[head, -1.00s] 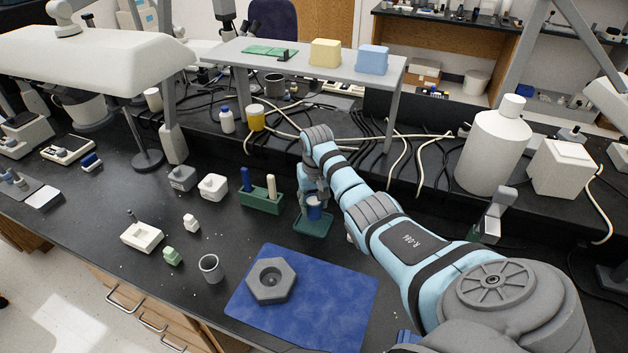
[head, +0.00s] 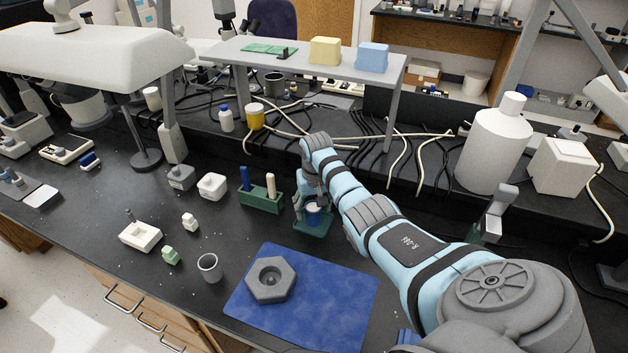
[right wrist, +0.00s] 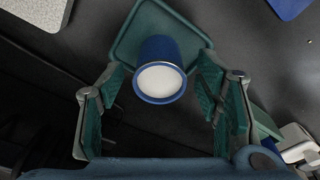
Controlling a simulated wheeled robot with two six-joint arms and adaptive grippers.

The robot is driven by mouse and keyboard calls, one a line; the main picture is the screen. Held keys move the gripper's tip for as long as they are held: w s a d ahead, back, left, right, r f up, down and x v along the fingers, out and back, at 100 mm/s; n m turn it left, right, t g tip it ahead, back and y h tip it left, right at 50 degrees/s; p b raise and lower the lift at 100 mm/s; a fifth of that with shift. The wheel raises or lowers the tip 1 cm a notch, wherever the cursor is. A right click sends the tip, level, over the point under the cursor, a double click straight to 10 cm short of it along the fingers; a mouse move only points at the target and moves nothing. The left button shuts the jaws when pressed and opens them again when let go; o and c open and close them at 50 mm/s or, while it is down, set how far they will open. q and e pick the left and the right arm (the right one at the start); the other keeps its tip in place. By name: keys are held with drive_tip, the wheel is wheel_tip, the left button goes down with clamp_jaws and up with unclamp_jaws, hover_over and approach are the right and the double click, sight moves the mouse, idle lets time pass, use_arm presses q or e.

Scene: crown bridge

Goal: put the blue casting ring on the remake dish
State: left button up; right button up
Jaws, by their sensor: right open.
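The blue casting ring (head: 313,219), with a white filled top, stands upright on a flat green dish (head: 318,232), which I take for the remake dish. In the right wrist view the ring (right wrist: 160,70) is over the bare green surface of the dish (right wrist: 130,45). My right gripper (right wrist: 163,105) is open, with one green-padded finger on each side of the ring and a gap to both. In the head view the right gripper (head: 311,200) is at the ring, partly hidden by its own wrist. My left gripper is out of view.
A green holder (head: 262,203) with a blue and a cream peg stands just left of the dish. A blue mat (head: 330,300) with a grey hexagonal block (head: 270,280) lies in front. A grey cup (head: 209,267) stands left of the mat. A raised shelf (head: 300,62) stands behind.

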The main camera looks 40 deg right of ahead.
sight(315, 212)
wheel_tip(315, 212, up, 12)
drive_tip(key=s+p, duration=0.1)
drive_tip(key=p, duration=0.2)
drive_tip(key=shift+a+f, duration=0.25)
drive_tip(key=shift+a, duration=0.05)
drive_tip(key=shift+s, duration=0.15)
